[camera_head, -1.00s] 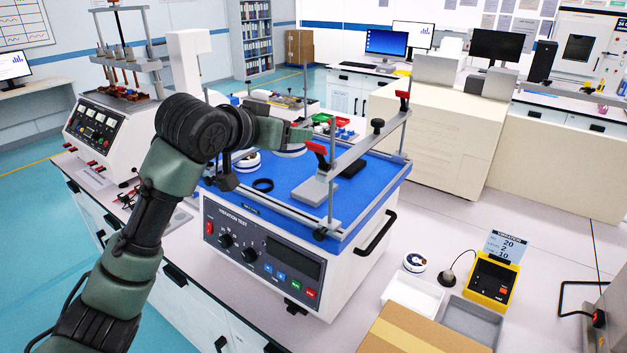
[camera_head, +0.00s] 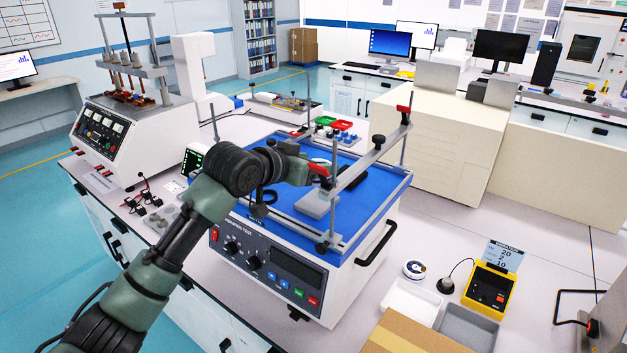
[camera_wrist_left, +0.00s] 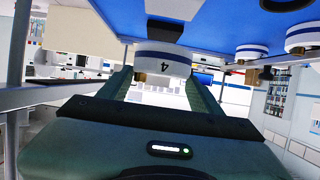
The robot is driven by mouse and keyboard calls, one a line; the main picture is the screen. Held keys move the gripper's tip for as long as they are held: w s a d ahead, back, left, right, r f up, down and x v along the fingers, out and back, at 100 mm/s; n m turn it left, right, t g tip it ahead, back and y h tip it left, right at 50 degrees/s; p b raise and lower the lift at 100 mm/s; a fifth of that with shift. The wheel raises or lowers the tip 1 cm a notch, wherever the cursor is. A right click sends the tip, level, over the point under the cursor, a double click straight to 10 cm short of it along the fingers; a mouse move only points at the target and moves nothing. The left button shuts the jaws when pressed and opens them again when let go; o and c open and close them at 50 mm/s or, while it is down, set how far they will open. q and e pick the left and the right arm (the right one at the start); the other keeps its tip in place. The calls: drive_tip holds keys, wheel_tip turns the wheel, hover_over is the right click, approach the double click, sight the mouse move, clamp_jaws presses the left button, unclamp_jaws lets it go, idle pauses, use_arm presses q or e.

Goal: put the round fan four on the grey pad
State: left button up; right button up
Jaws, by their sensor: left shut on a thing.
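My left gripper (camera_head: 306,172) is over the blue top of the vibration tester, close to the clamp bar. In the left wrist view its fingers (camera_wrist_left: 162,80) are shut on the round fan four (camera_wrist_left: 165,62), a white disc with a dark blue band and a "4" on its side. In the head view the fan is mostly hidden behind the gripper and a red knob. A light grey flat slab, seemingly the grey pad (camera_head: 315,206), lies on the blue top under the clamp bar, just in front of the gripper. The right gripper is not in view.
The clamp bar (camera_head: 372,160) and upright posts stand around the blue top (camera_head: 372,198). Two other banded fans show in the left wrist view (camera_wrist_left: 303,38) (camera_wrist_left: 250,52). Another round part (camera_head: 414,269) sits on the bench near white and grey trays (camera_head: 468,328).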

sight(314, 183)
use_arm(q)
wheel_tip(314, 183, down, 5)
drive_tip(key=shift+f+p, duration=0.1)
drive_tip(key=shift+p, duration=0.5)
drive_tip(key=shift+f, duration=0.2)
drive_tip(key=shift+f, duration=0.15)
drive_tip(key=o, duration=1.5)
drive_tip(key=shift+c, duration=0.2)
